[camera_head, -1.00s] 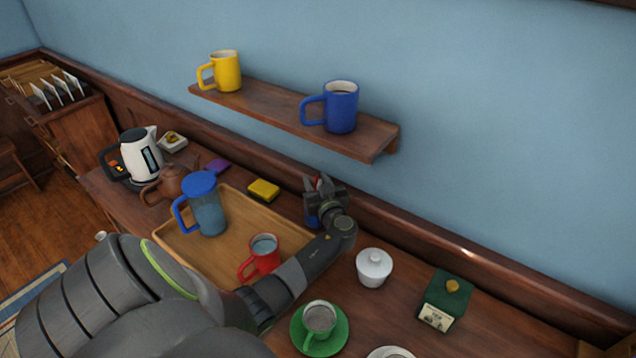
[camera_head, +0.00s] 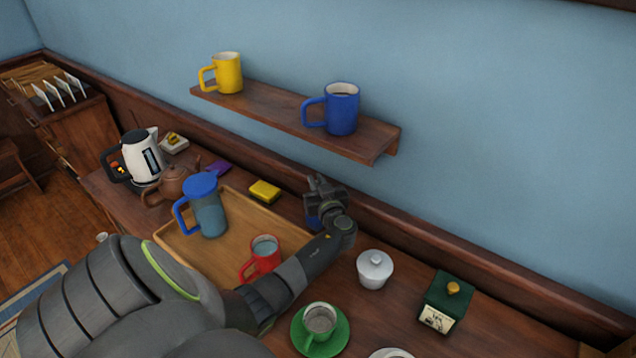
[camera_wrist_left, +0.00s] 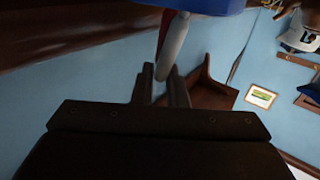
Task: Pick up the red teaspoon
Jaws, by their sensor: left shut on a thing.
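My left gripper (camera_head: 322,182) is at the back of the counter, near the wall, just above a blue holder (camera_head: 312,222) that my arm partly hides. In the left wrist view, the fingertips (camera_wrist_left: 161,85) are closed together by a narrow red strip (camera_wrist_left: 164,32), which looks like the red teaspoon's handle. A grey rod-like handle (camera_wrist_left: 175,42) beside it partly covers it. Both come from the blue holder, which also shows at the top edge (camera_wrist_left: 205,6). The contact between the fingers is mostly hidden. My right gripper is out of view.
A wooden tray (camera_head: 185,250) holds a blue-lidded pitcher (camera_head: 208,215) and a red mug (camera_head: 265,258). A white lidded pot (camera_head: 375,270) and a green tin (camera_head: 445,302) stand to the right. A wall shelf (camera_head: 285,113) with two mugs hangs above the gripper.

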